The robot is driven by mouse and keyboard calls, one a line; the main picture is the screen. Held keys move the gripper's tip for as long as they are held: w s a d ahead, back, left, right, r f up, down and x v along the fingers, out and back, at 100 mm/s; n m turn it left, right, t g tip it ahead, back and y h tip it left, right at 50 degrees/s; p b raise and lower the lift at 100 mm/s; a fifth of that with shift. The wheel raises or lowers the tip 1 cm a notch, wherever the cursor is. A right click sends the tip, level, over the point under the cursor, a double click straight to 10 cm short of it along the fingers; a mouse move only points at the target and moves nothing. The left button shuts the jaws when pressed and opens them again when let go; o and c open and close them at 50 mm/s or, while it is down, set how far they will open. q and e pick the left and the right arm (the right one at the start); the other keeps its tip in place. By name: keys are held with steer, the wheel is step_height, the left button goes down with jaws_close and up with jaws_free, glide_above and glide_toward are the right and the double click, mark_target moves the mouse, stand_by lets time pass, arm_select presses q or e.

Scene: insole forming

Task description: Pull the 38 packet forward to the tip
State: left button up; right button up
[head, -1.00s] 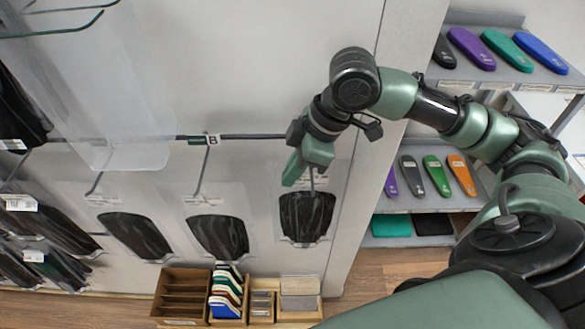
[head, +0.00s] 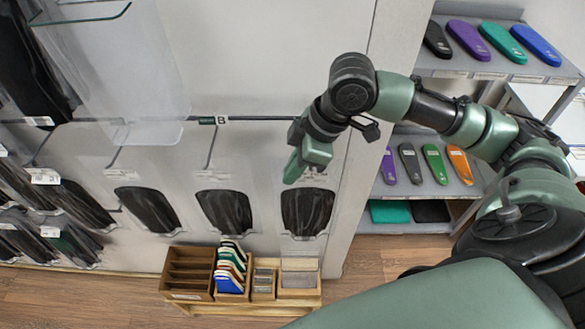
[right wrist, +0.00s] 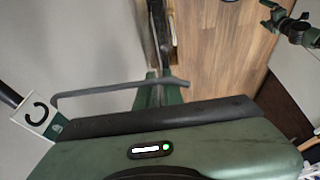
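Several clear packets with dark insoles hang from hooks on the wall. Their labels are too small to read, so I cannot tell which is the 38 packet. The rightmost packet (head: 306,212) hangs just below my right gripper (head: 296,168), which is at its hook. Two similar packets, the middle one (head: 224,211) and a left one (head: 147,209), hang beside it. In the right wrist view the fingers (right wrist: 160,92) point down beside a thin metal hook (right wrist: 105,91). Whether they are open or shut on anything is unclear. My left gripper is out of view.
A rail (head: 262,118) with a B tag (head: 221,120) crosses the wall. A C tag (right wrist: 36,113) shows in the right wrist view. Low wooden boxes (head: 187,272) stand below the packets. A grey shelf (head: 450,66) with coloured insoles stands at right.

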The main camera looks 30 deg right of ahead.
steer(key=shift+o, duration=1.2)
steer(key=v, duration=0.7)
steer(key=shift+s+d+r+b, duration=0.15)
steer(key=shift+d+r+b, duration=0.05)
steer(key=shift+r+b, duration=0.15)
steer(key=shift+r, duration=0.1)
